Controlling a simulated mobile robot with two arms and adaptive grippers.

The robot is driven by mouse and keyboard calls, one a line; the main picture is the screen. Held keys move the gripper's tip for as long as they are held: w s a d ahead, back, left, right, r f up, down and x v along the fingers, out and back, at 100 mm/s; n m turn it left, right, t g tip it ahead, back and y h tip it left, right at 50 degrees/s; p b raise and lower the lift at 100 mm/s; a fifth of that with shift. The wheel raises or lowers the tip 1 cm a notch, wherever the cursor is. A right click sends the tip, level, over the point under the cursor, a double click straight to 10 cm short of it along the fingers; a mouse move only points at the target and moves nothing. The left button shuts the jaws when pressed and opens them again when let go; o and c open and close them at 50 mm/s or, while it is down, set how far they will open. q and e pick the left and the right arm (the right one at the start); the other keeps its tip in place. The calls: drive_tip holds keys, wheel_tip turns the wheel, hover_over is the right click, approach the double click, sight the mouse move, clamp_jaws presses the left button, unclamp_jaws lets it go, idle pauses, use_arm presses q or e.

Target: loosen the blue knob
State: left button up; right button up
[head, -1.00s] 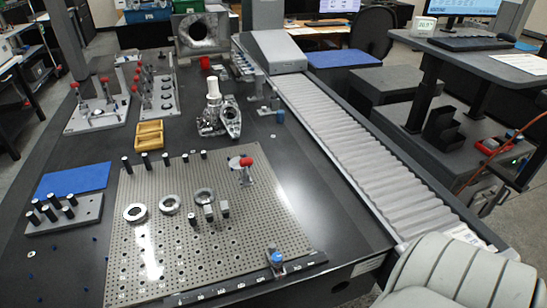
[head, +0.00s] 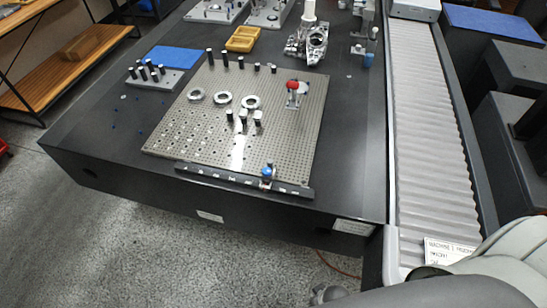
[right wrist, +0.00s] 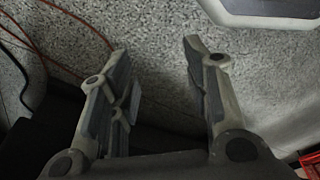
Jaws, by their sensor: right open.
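The blue knob (head: 267,171) sits on a small clamp on the dark rail (head: 215,177) along the front edge of the perforated fixture plate (head: 190,140), in the head view. My right gripper (right wrist: 160,65) is open and empty in the right wrist view, above speckled grey floor and well away from the knob. A part of my right arm shows at the lower right of the head view. My left gripper is in neither view.
Rings, posts and a red-knobbed clamp (head: 293,86) stand on the plate. A yellow tray (head: 243,39) and a metal casting (head: 307,45) lie behind. A conveyor (head: 430,110) runs along the right. The floor before the table (head: 130,215) is clear.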

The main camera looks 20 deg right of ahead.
drive_tip(key=w+a+r+t+y+p, duration=0.15)
drive_tip(key=w+r, duration=0.25)
drive_tip(key=r, duration=0.8)
drive_tip(key=w+a+r+p, duration=0.2)
drive_tip(key=w+a+r, duration=0.15)
drive_tip(key=r, duration=0.95)
drive_tip(key=w+a+r+p, duration=0.15)
drive_tip(key=w+r, duration=0.25)
drive_tip(key=r, duration=0.8)
drive_tip(key=w+a+r+y, duration=0.2)
drive_tip(key=w+a+r, duration=0.1)
drive_tip(key=w+a, duration=0.25)
drive_tip(key=m+g+h, duration=0.4)
drive_tip(key=m, duration=0.4)
approach(267, 170)
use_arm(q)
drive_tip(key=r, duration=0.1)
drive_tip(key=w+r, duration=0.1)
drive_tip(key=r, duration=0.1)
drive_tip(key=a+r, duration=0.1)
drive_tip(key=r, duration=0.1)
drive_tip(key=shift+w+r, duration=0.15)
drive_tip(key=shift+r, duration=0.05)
use_arm(e)
drive_tip(key=shift+t, duration=0.25)
drive_tip(key=f, duration=0.8)
drive_tip(key=shift+s+d+f, duration=0.15)
drive_tip(key=shift+s+f, duration=0.05)
drive_tip(key=shift+s, duration=0.05)
drive_tip(key=shift+c, duration=0.4)
